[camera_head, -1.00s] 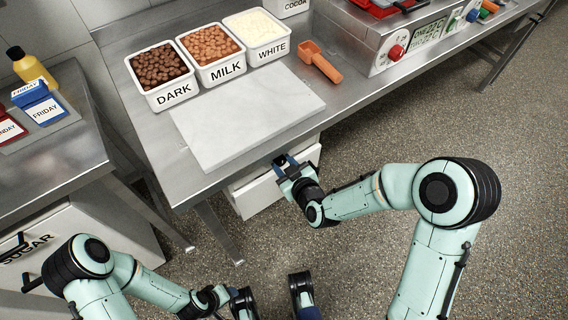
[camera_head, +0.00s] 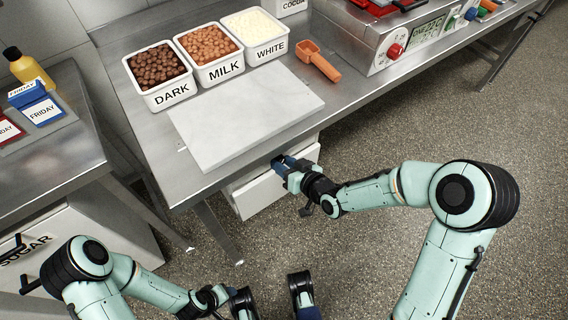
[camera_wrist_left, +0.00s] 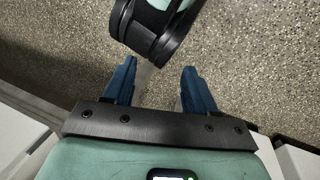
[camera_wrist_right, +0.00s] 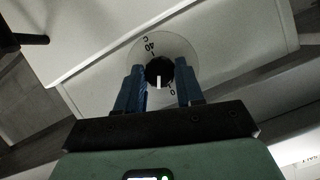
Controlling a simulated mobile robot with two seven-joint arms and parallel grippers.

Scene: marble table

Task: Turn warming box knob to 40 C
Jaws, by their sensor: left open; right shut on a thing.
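The warming box (camera_head: 268,192) is a white box under the marble table. Its black knob (camera_wrist_right: 159,72) shows in the right wrist view, with a white line pointing down the picture. A pale round dial (camera_wrist_right: 148,52) behind it carries a "40" and a "C" above the knob; other marks are partly hidden by the fingers. My right gripper (camera_wrist_right: 160,88) is shut on the knob, one blue finger on each side; in the head view it is at the table's front edge (camera_head: 284,165). My left gripper (camera_wrist_left: 158,85) is open and empty above the floor.
A marble slab (camera_head: 245,115) lies on the steel table above the box. Tubs of dark (camera_head: 160,75), milk and white pieces stand behind it, with an orange scoop (camera_head: 318,60). A machine with a red knob (camera_head: 396,50) is at right. The floor in front is clear.

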